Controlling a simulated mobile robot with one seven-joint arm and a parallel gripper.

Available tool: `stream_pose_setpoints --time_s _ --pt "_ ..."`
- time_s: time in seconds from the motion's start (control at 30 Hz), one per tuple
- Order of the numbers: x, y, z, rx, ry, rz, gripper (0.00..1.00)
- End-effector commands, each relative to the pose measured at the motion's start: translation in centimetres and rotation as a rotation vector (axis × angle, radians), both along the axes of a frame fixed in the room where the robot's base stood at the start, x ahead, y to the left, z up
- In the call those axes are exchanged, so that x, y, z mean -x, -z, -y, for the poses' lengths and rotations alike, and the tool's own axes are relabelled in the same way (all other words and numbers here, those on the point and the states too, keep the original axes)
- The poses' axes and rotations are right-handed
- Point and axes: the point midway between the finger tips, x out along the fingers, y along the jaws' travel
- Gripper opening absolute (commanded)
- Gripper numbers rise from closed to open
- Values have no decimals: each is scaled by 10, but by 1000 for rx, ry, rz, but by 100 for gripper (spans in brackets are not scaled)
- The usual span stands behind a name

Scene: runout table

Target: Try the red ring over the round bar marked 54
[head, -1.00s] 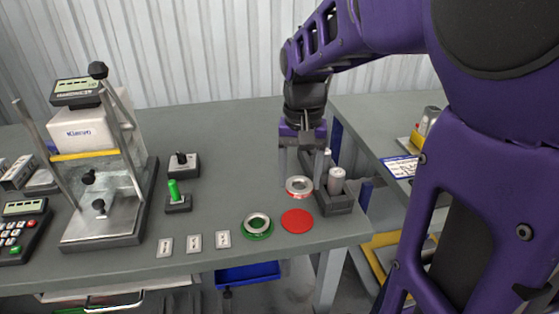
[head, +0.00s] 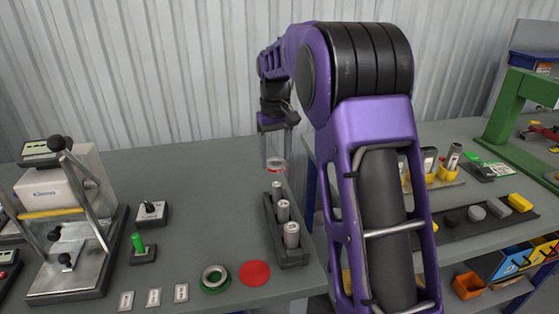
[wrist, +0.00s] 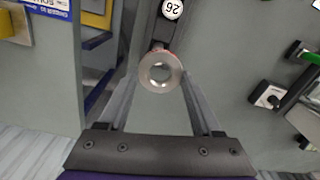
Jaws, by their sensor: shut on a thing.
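The red ring (head: 275,165), a metal ring with a red edge, is between the fingertips of my gripper (head: 275,158), which is shut on it. In the wrist view the ring (wrist: 160,72) is held at the fingertips, its hole open to view. Three grey round bars stand upright in the rack: far (head: 277,188), middle (head: 283,210) and near (head: 291,235). Their marks are unreadable there. One bar top (wrist: 172,9) in the wrist view bears a turned number resembling 26 or 92, apart from the ring.
A red round mat (head: 255,273) lies bare at the table's front. Left of it, a green-edged ring (head: 214,278) lies flat. Small label plates (head: 154,297), a green-handled piece (head: 140,247) and a press (head: 65,225) stand further left.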

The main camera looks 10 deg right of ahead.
Motion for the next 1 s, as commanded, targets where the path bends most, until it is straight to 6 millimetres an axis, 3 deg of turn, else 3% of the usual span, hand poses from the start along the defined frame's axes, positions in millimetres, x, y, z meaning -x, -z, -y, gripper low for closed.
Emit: stream_pose_setpoints --time_s 0.57,1.0 --pt "-7 1 0 0 -22 0 2" --pt "-6 26 0 0 -22 -1 2"
